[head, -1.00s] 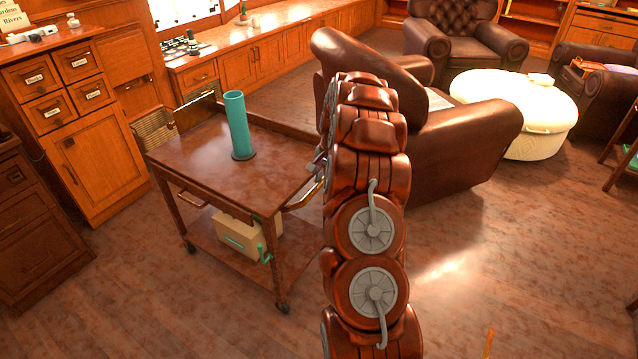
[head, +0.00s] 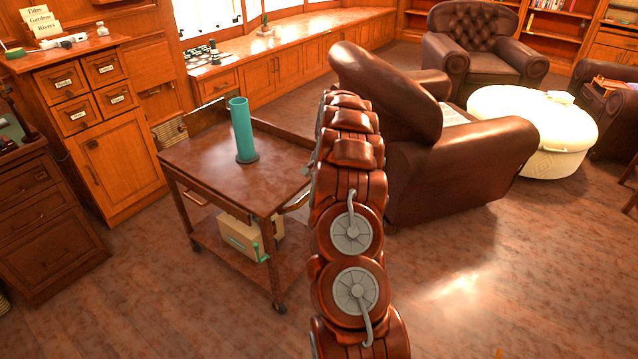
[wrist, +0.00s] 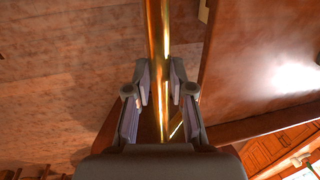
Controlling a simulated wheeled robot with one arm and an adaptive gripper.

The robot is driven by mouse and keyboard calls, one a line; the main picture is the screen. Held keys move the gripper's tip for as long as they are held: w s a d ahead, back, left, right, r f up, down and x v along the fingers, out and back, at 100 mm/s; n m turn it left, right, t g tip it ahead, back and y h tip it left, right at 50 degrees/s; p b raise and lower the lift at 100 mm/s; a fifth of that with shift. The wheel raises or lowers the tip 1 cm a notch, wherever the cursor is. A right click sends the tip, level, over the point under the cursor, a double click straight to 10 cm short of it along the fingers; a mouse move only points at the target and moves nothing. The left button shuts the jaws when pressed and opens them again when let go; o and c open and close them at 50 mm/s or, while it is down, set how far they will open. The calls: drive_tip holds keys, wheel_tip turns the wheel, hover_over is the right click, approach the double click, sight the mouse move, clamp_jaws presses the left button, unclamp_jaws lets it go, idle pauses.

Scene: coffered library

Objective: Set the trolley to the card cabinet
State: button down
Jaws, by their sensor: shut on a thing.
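The trolley (head: 215,152) is a dark wooden two-shelf cart on casters, standing left of centre in the head view. A teal cylinder (head: 242,130) stands upright on its top; a tan box (head: 240,235) sits on its lower shelf. The card cabinet (head: 117,152), with labelled drawers and a door, stands behind and left of the trolley, with the trolley's left corner overlapping its right edge in the picture. My gripper (wrist: 161,92) is shut on the trolley's brass handle (wrist: 158,30); in the head view my arm hides the gripper.
A brown leather armchair (head: 455,165) stands close on the right, with a pale round ottoman (head: 560,140) beyond. A dark drawer chest (head: 45,220) stands at far left, in front of the cabinet. A long low window cabinet (head: 290,62) runs behind. Open floor lies in front.

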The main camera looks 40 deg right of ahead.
drive_tip(key=c, duration=1.2)
unclamp_jaws()
drive_tip(key=shift+w+a, duration=0.1)
drive_tip(key=shift+w, duration=0.25)
drive_tip(key=shift+o, duration=1)
drive_tip(key=shift+s, duration=0.1)
drive_tip(key=shift+s+r, duration=0.1)
drive_tip(key=shift+r, duration=0.05)
wheel_tip(320, 180, up, 12)
drive_tip(key=s, duration=0.2)
drive_tip(key=shift+d+f, duration=0.25)
drive_tip(key=shift+d, duration=0.05)
